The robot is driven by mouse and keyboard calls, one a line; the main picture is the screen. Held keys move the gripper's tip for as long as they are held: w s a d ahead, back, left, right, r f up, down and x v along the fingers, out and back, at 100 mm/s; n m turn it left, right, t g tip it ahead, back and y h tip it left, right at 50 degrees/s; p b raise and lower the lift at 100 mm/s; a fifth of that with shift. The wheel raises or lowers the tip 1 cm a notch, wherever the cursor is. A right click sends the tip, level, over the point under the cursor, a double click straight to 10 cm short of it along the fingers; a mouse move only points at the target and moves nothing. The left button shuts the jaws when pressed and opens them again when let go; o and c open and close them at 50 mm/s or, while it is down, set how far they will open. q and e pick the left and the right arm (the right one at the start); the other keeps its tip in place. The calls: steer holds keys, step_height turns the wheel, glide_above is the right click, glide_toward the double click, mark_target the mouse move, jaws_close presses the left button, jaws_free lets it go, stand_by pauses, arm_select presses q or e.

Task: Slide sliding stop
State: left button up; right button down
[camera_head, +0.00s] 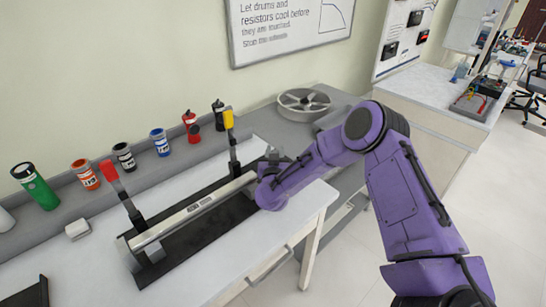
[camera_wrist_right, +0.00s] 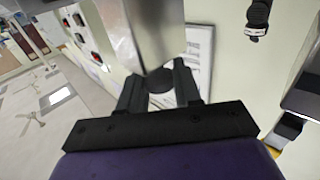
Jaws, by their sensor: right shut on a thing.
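The chassis rig has a long silvery rail (camera_head: 195,211) on a black base plate (camera_head: 205,232), lying across the white bench. A red-handled lever (camera_head: 120,184) stands at its left end and a yellow-handled lever (camera_head: 232,138) near its right end. My right gripper (camera_head: 262,172) is at the rail's right end, and its arm partly hides that end. In the right wrist view, its fingers (camera_wrist_right: 160,88) are shut on a dark round knob (camera_wrist_right: 160,78), below a pale metal piece (camera_wrist_right: 153,30). I take the knob for the sliding stop's. My left gripper is not in view.
Several coloured cans, including a green one (camera_head: 36,186) and a red one (camera_head: 190,127), stand on the grey ledge behind the rig. A small white block (camera_head: 78,229) lies left of the rig. A spoked metal wheel (camera_head: 303,101) lies behind my right arm.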

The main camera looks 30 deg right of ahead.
steer(key=shift+w+d+r, duration=0.1)
steer(key=shift+d+r, duration=0.05)
steer(key=shift+r, duration=0.15)
steer(key=c, duration=0.9)
jaws_free()
steer(key=shift+o, duration=0.2)
steer(key=shift+d+f, duration=0.1)
steer(key=shift+d, duration=0.05)
steer(key=shift+s+a+f, duration=0.1)
steer(key=shift+s+a, duration=0.1)
steer(key=b+v, duration=0.3)
steer(key=v, duration=0.7)
steer(key=shift+s, duration=0.15)
